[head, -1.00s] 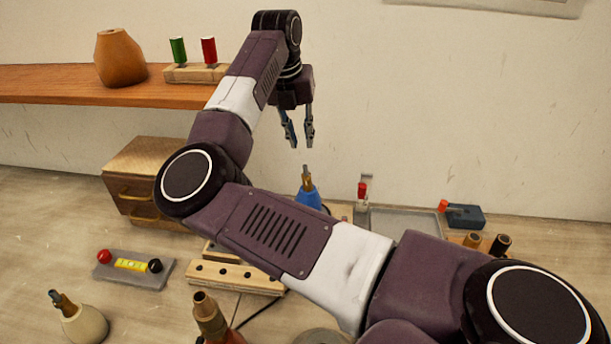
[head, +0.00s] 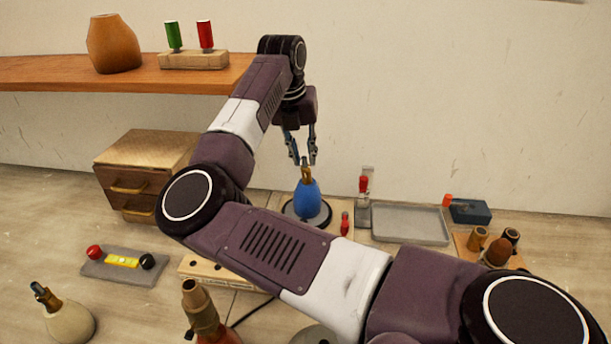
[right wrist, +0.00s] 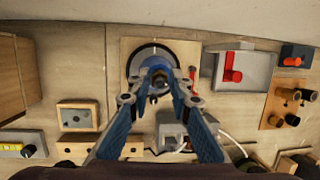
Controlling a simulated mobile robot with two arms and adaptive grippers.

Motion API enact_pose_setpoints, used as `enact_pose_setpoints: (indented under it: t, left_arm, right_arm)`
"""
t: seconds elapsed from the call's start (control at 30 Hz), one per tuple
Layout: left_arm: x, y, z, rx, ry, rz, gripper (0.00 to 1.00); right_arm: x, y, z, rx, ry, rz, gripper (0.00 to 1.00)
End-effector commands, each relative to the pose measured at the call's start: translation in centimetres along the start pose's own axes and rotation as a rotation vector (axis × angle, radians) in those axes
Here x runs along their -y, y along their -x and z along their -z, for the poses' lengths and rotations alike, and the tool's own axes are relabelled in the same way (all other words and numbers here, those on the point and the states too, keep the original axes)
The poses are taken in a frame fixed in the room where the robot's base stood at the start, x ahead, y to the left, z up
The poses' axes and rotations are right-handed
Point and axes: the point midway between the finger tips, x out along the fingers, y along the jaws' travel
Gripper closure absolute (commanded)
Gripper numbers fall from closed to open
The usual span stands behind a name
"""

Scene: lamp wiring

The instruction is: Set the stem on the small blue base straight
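The small blue base (head: 307,199) stands on a dark round disc on the bench, behind my right arm. Its short brass stem (head: 306,175) rises from the top and looks slightly tilted to the left in the head view. My right gripper (head: 304,161) points down at the stem's upper end, with a finger on either side. In the right wrist view the fingers (right wrist: 159,84) are apart, and the dark stem end (right wrist: 158,86) shows between them. I cannot tell whether either finger touches it. My left gripper is not in view.
A red-handled device (head: 363,190) and a grey tray (head: 410,224) stand right of the base. A small red object (head: 345,223) is close beside it. A wooden drawer box (head: 145,165) and a shelf (head: 60,76) are at left.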

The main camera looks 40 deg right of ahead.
Motion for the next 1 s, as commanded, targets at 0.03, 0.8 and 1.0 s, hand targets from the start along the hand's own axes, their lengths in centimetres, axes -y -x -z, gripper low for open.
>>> enact_pose_setpoints:
  t: [0.03,0.8,1.0]
  left_arm:
    - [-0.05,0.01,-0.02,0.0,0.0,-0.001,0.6]
    - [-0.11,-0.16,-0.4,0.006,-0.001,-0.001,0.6]
    - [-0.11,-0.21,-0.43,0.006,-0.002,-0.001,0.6]
  right_arm:
    - [0.0,0.02,-0.01,0.0,0.0,0.0,0.81]
    - [0.48,0.0,-0.02,0.0,0.0,0.0,0.81]
    - [0.62,0.0,-0.02,0.0,0.0,0.0,0.81]
